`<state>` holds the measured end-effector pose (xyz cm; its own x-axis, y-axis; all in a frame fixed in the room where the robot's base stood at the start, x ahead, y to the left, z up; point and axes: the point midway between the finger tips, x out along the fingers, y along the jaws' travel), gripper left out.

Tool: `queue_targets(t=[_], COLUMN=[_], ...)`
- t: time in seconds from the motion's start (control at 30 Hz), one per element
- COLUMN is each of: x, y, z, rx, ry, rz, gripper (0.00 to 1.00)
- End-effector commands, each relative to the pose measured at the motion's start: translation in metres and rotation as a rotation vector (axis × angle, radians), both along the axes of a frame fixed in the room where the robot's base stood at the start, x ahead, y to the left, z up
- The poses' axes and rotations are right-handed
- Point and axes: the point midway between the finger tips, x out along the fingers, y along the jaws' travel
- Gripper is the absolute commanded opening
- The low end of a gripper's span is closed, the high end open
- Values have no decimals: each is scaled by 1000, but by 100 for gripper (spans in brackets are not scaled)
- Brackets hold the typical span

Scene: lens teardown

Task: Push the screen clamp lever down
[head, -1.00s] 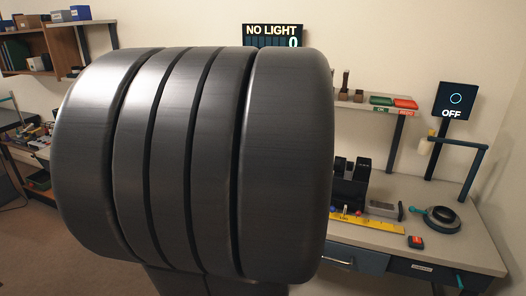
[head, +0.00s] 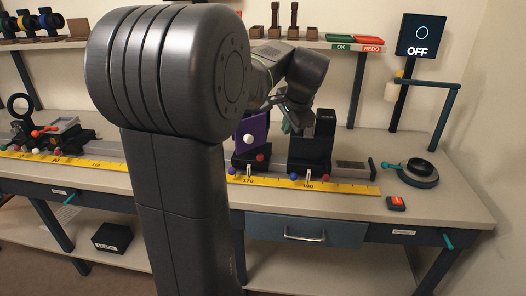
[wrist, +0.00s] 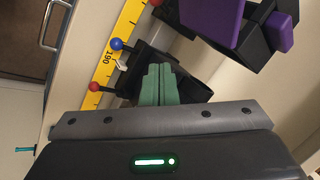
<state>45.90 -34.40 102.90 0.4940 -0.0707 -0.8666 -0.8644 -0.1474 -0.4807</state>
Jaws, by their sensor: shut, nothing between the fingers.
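My gripper (head: 287,126) is over the right part of the rail, beside a black upright plate (head: 325,125) on a black carrier (head: 308,160), likely the screen. In the wrist view its green fingers (wrist: 158,86) are shut and empty, above a black carrier (wrist: 190,88). At that carrier's front, by the ruler's 190 mark, are a blue knob (wrist: 116,44), a red knob (wrist: 93,87) and a small pale lever (wrist: 121,65), likely the clamp lever. The fingers are apart from the lever in the picture; whether they touch the carrier I cannot tell.
A purple plate (head: 252,135) on another carrier stands just left. A yellow ruler (head: 345,187) runs along the bench front. A dark ring (head: 415,172) and an orange-and-black box (head: 396,203) lie to the right. An "OFF" display (head: 422,35) stands behind. My arm hides the bench's middle.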

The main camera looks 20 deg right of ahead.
Motion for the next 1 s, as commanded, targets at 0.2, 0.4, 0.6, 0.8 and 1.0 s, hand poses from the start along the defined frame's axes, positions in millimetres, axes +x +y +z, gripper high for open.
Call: queue_targets(t=[0.2, 0.4, 0.6, 0.8, 1.0], x=[0, 2, 16, 37, 51], y=[0, 0, -2, -5, 6], z=[1, -4, -30, -68, -92], rx=[1, 1, 2, 3, -1], ry=[-1, 0, 2, 4, -1], rz=[-1, 0, 2, 2, 4], gripper=[0, 0, 0, 0, 0])
